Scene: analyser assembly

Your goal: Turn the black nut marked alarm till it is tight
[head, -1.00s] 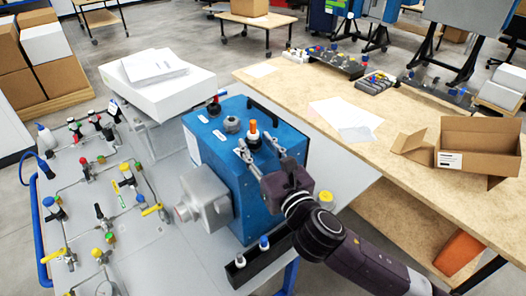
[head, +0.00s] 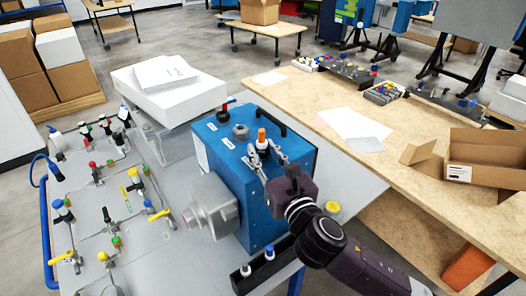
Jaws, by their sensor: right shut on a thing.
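The blue analyser box (head: 255,190) stands on the grey bench. On its top is a fitting with an orange upper end (head: 261,135) and a dark nut (head: 262,146) at its base; no alarm marking can be read at this size. My right gripper (head: 263,152) reaches in from the lower right. Its two grey fingers lie on either side of this fitting, shut on the dark nut. The fingers partly hide the nut's lower part. My left gripper is not in view.
A grey round fitting (head: 240,132) and a red-topped fitting (head: 225,109) stand close by on the box top, with a black handle (head: 270,120) behind. A grey housing (head: 212,205) juts from the front. Valves and tubing cover the bench at left. A wooden table (head: 400,150) stands at right.

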